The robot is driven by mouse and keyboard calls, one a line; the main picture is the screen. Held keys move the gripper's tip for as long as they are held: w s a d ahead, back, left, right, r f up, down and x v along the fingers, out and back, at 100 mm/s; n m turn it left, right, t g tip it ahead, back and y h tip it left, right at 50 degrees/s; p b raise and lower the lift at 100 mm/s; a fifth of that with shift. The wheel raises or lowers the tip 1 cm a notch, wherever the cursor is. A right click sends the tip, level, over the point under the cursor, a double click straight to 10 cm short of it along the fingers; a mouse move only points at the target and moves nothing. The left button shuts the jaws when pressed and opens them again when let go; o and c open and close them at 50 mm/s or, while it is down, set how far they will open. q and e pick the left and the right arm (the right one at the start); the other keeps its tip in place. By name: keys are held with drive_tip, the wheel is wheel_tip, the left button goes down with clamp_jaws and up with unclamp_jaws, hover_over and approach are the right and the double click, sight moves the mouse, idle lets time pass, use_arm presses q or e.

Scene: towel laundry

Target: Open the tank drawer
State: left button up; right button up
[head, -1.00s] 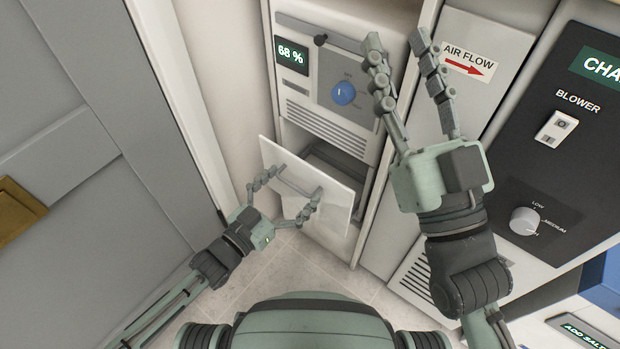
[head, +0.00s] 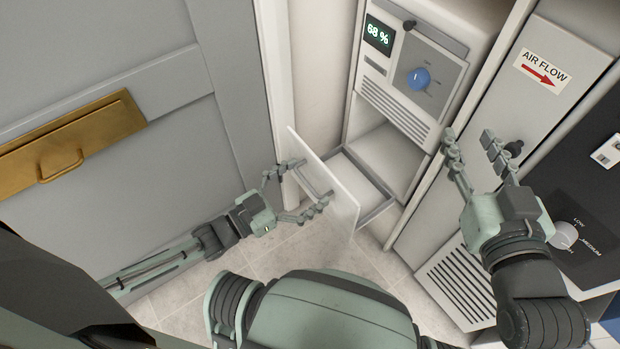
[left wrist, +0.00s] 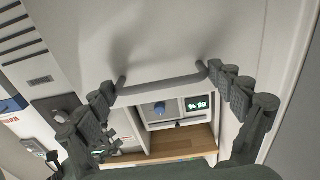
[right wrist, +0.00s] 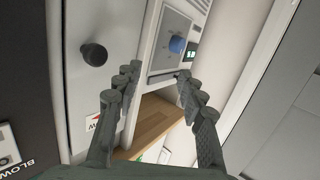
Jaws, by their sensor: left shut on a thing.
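The tank drawer's white front panel (head: 338,205) stands well out from the cabinet, with the drawer's grey frame (head: 378,211) showing behind it. My left gripper (head: 313,180) is shut on the drawer's grey bar handle (head: 318,184). In the left wrist view, the fingers (left wrist: 160,86) meet the handle (left wrist: 160,90) near its two ends, against the white panel (left wrist: 165,35). My right gripper (head: 469,137) is open and empty, in front of the air flow panel. It also shows open in the right wrist view (right wrist: 157,73). The drawer's inside is mostly hidden by its front.
The cabinet above has a blue knob (head: 419,79) and a "68 %" display (head: 378,34). The air flow panel (head: 545,68) has a black knob (head: 514,148). A grey door (head: 130,190) with a brass plate (head: 95,132) stands left. Tiled floor (head: 270,258) lies below.

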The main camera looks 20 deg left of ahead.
use_arm(q)
drive_tip(key=shift+a, duration=0.2)
drive_tip(key=o, duration=1.4)
drive_tip(key=shift+c, duration=0.2)
drive_tip(key=shift+s, duration=0.1)
drive_tip(key=v, duration=0.7)
drive_tip(key=shift+s+a, duration=0.2)
